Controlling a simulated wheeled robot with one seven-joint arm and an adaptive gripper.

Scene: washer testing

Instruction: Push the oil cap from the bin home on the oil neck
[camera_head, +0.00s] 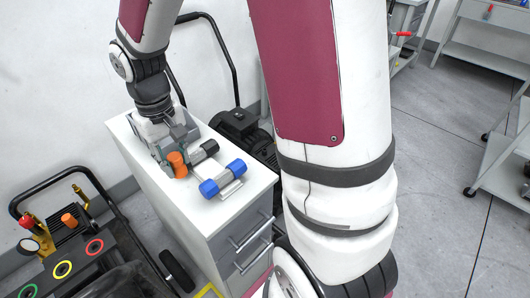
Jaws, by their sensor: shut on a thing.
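My gripper (170,146) reaches down over the left part of a white cabinet top and is shut. What lies between its fingers is hidden by the fingers and the angle. A short orange piece (177,164) shows right at the fingertips; I cannot tell whether it is held or only beside them, or whether it is the oil cap. I cannot make out the bin clearly under the gripper. The machine with coloured rings (93,247) stands on the floor at the lower left. I cannot pick out the oil neck on it.
A blue-ended cylinder (210,188) lies in a pale holder on the cabinet top (248,190), near a dark cylinder (206,149). A black-handled machine (238,122) stands behind the cabinet. Shelving carts (512,150) stand at the right.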

